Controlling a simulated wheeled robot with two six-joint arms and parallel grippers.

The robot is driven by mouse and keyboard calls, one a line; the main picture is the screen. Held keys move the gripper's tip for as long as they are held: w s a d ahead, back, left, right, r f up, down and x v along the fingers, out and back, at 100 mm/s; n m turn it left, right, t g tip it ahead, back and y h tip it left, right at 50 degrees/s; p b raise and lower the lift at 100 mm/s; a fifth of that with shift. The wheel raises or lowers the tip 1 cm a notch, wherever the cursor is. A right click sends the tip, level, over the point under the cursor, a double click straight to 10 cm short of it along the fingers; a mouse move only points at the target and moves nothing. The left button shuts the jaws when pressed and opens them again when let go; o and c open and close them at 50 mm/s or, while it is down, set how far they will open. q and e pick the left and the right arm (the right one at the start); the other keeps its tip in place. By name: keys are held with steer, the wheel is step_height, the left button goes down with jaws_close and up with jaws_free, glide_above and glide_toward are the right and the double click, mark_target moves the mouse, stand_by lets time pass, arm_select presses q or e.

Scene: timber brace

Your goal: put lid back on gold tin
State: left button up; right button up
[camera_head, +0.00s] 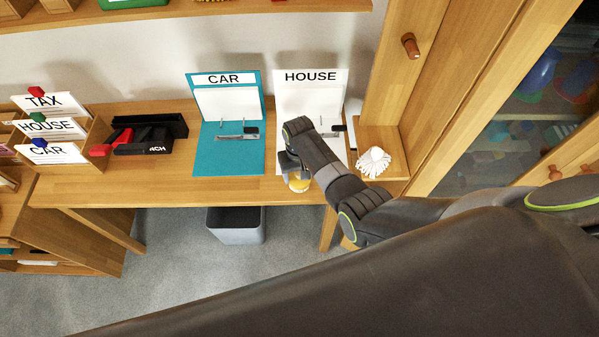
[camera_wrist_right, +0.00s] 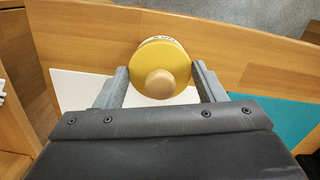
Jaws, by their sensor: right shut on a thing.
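The gold lid (camera_wrist_right: 172,60), a round yellow disc with a pale wooden knob, is between the two fingers of my right gripper (camera_wrist_right: 160,78) in the right wrist view. The gripper is shut on it. A thin white lettered band, part of the tin (camera_wrist_right: 158,40), shows past the lid's far edge; the rest of the tin is hidden under the lid. I cannot tell whether the lid is seated on it. In the head view the lid (camera_head: 299,183) is at the desk's front edge, below my right gripper (camera_head: 288,164). My left gripper is not in view.
The white HOUSE board (camera_head: 309,98) and teal CAR board (camera_head: 235,160) stand on the desk behind and left. A white ribbed object (camera_head: 373,162) is on the right. A grey bin (camera_head: 236,225) is under the desk.

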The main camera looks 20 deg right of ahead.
stand_by(0.3)
steer(key=o, duration=1.3)
steer(key=shift+r, duration=0.1)
step_height(320, 180, up, 5)
steer(key=p, duration=0.5)
steer(key=shift+r+p, duration=0.85)
steer(key=shift+r, duration=0.05)
jaws_close()
